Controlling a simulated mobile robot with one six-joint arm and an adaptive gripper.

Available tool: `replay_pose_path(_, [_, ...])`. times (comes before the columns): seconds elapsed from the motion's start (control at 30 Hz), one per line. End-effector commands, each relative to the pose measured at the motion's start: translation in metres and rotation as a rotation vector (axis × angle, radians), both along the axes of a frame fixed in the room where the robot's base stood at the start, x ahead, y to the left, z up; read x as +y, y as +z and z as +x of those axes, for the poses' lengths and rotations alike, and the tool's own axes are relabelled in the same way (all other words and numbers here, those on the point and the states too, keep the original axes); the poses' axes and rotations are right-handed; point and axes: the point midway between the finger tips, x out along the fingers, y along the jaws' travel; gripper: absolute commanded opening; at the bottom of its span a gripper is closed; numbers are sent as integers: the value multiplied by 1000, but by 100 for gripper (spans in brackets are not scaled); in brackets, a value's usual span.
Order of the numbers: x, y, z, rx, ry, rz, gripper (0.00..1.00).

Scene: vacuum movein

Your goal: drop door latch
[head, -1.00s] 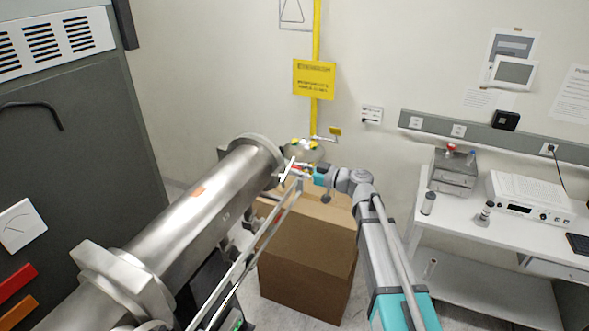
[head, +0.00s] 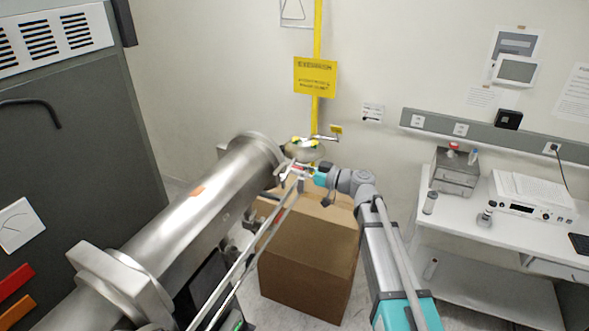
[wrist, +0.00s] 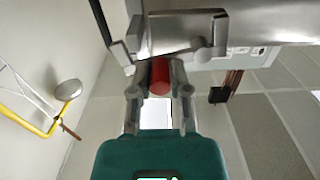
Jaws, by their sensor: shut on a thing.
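A long steel chamber tube (head: 205,205) runs diagonally across the left half of the head view, with a round flange at its far end. The door latch (head: 283,170) is a small pale metal piece at that end. In the wrist view, grey metal latch parts (wrist: 178,32) stand just beyond my fingertips. My gripper (head: 298,172) is at the flange's right side. In the wrist view, my gripper (wrist: 160,85) has a finger on each side of a red cylindrical handle (wrist: 160,76) and is shut on it. The fingers hide parts of the handle's sides.
A cardboard box (head: 308,255) stands below my arm. A yellow pipe (head: 316,45) with a yellow sign and a round metal shower bowl (head: 304,150) are close behind the gripper. A white bench (head: 500,230) with instruments is at right; a grey cabinet (head: 75,150) is at left.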

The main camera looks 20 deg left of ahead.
Motion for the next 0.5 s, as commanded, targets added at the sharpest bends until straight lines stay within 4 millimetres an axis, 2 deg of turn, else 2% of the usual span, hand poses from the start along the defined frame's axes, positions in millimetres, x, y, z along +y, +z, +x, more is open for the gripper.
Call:
replay_pose_path(0.03, [0,-1,1,-2,-3,-3,26])
replay_pose_path(0.2, [2,-1,0,-2,0,-2,57])
replay_pose_path(0.5, [3,0,-2,-2,4,-1,58])
